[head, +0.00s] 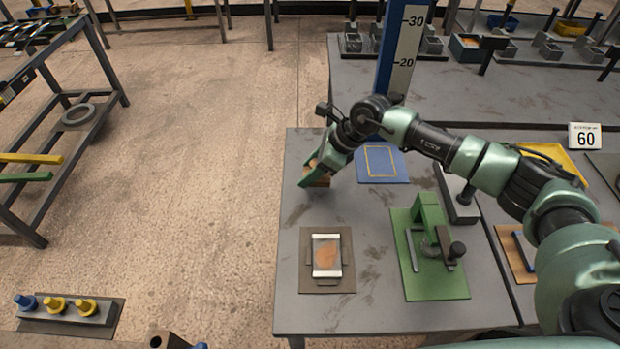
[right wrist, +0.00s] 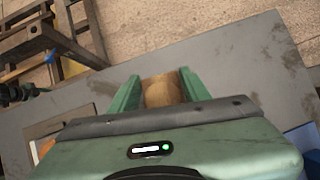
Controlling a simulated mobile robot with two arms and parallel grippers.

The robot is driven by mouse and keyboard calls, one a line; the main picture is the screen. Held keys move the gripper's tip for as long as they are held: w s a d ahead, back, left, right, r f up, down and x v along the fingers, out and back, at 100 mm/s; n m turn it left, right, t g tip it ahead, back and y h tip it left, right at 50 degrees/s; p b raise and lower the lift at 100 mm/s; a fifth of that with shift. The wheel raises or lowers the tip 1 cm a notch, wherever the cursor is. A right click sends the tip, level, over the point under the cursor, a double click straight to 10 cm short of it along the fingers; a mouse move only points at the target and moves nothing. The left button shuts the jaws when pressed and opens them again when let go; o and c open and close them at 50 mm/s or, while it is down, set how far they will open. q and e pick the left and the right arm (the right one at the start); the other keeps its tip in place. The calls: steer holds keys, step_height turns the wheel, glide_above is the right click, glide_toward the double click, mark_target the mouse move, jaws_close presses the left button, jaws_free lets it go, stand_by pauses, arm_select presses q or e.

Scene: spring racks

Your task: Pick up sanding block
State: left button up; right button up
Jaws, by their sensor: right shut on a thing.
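My right gripper (head: 312,175) reaches to the far left part of the grey table. It is shut on a brown block, the sanding block (head: 320,180), partly hidden by the green fingers. In the right wrist view the tan-brown sanding block (right wrist: 162,90) sits between the two green fingers of the right gripper (right wrist: 160,95). The block is at or just above the table top; I cannot tell if it touches. My left gripper is not in view.
On the grey table (head: 300,310) are a blue mat with a yellow outline (head: 383,165), a brown board with a framed orange patch (head: 327,260) and a green clamp fixture (head: 435,270). A blue post (head: 388,60) stands behind. Open floor lies left.

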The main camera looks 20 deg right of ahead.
step_height(320, 180, up, 17)
steer(key=b, duration=0.3)
steer(key=shift+f, duration=0.15)
